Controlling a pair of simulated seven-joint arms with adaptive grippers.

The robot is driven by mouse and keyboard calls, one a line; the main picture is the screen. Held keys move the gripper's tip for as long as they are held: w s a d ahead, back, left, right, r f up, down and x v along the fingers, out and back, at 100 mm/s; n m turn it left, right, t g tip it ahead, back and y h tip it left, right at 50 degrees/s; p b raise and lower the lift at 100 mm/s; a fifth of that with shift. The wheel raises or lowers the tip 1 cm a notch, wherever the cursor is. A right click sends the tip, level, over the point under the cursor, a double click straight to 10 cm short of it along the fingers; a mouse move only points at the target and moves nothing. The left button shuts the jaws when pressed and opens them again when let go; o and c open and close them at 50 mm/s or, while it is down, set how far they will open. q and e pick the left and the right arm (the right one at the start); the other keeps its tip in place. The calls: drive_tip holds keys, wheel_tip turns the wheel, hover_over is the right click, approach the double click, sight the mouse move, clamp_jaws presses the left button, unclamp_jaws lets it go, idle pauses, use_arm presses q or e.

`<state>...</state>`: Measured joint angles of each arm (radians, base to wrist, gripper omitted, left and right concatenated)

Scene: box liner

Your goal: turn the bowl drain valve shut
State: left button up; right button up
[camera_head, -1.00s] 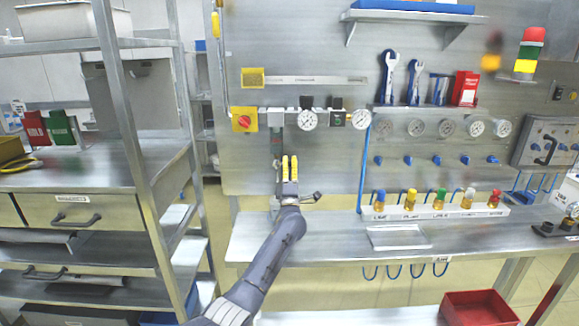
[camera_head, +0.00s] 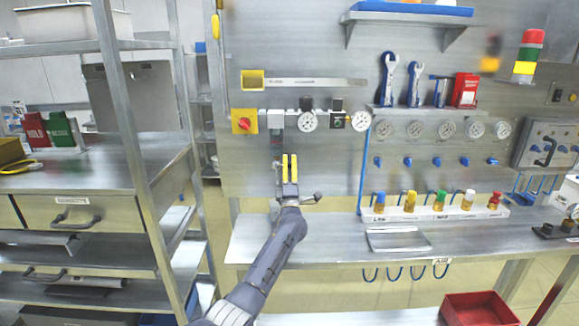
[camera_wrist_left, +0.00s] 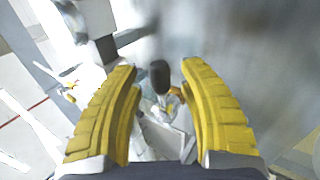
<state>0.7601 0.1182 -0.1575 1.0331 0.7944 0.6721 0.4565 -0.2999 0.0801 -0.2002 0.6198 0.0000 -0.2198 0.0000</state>
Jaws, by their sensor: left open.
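My left gripper (camera_head: 289,168) is open in front of the steel panel, below the row of gauges, with its two yellow fingers pointing up and away in the head view. In the left wrist view its fingers (camera_wrist_left: 160,100) stand apart. A dark rounded knob (camera_wrist_left: 160,76) shows in the gap between them, apparently beyond the tips; I cannot tell whether it belongs to the drain valve. A grey bowl-like column (camera_head: 277,147) hangs under the air unit, partly hidden by the gripper. A small lever with a dark end (camera_head: 317,198) sticks out right of my wrist.
A red-and-yellow switch (camera_head: 244,121) and gauges (camera_head: 307,121) are above the gripper. A rack of coloured fittings (camera_head: 435,210) and a shallow tray (camera_head: 398,239) are on the bench to the right. A shelf post (camera_head: 135,160) stands left of the arm.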

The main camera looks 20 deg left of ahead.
use_arm(q)
drive_tip(key=shift+s+f, duration=0.1)
drive_tip(key=v, duration=1.1)
drive_tip(key=shift+s+d+f, duration=0.15)
drive_tip(key=shift+s+f, duration=0.05)
drive_tip(key=shift+s, duration=0.1)
